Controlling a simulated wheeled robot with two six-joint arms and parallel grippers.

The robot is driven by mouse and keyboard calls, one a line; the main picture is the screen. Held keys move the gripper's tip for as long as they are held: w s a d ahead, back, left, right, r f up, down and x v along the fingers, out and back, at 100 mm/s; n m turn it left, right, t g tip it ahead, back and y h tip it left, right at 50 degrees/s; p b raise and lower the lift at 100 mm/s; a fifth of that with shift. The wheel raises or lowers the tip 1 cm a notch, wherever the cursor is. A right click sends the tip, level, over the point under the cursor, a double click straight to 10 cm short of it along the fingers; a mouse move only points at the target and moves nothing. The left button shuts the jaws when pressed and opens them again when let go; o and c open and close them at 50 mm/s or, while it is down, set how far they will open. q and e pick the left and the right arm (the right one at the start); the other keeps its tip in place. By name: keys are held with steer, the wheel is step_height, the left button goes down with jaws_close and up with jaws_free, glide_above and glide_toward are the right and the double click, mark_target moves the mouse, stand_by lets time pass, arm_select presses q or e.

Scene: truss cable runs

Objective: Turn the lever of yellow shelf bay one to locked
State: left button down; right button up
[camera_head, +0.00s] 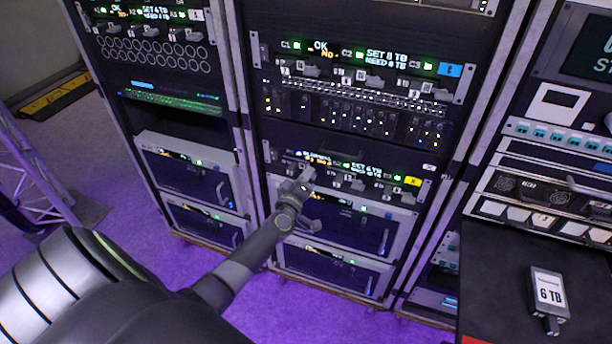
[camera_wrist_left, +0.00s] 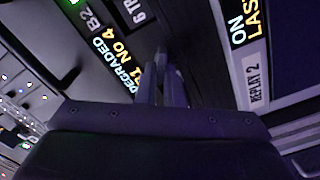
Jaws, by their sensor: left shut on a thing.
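The yellow shelf (camera_head: 412,181) is the drive row with a yellow tag at its right end, low in the middle rack. Bay one's small display (camera_head: 316,158) has amber text; the wrist view shows this display (camera_wrist_left: 124,62) reading "DEGRADED". My left gripper (camera_head: 303,178) is at the left part of this shelf, in front of bay one. Its fingers (camera_wrist_left: 163,72) are close together, shut on a small part at the shelf face, apparently the bay one lever. The fingers hide most of that part, so its angle cannot be told. My right gripper is not in view.
A blue-tagged shelf (camera_head: 449,71) is higher in the same rack. A grey-framed unit (camera_head: 398,225) sits just below the yellow shelf. A drive labelled 6 TB (camera_head: 548,290) lies on the dark surface at right. A truss (camera_head: 32,170) stands at left.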

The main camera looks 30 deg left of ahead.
arm_select(q)
steer(key=n, duration=0.6)
steer(key=shift+f+b, duration=0.35)
steer(key=shift+b, duration=0.05)
steer(key=shift+s+n, duration=0.1)
steer(key=shift+n, duration=0.2)
steer(key=c, duration=1.6)
jaws_free()
steer(key=shift+a, duration=0.1)
steer(key=shift+o, duration=0.2)
steer(key=v, duration=1.7)
steer(key=shift+s, duration=0.2)
steer(key=shift+f, duration=0.1)
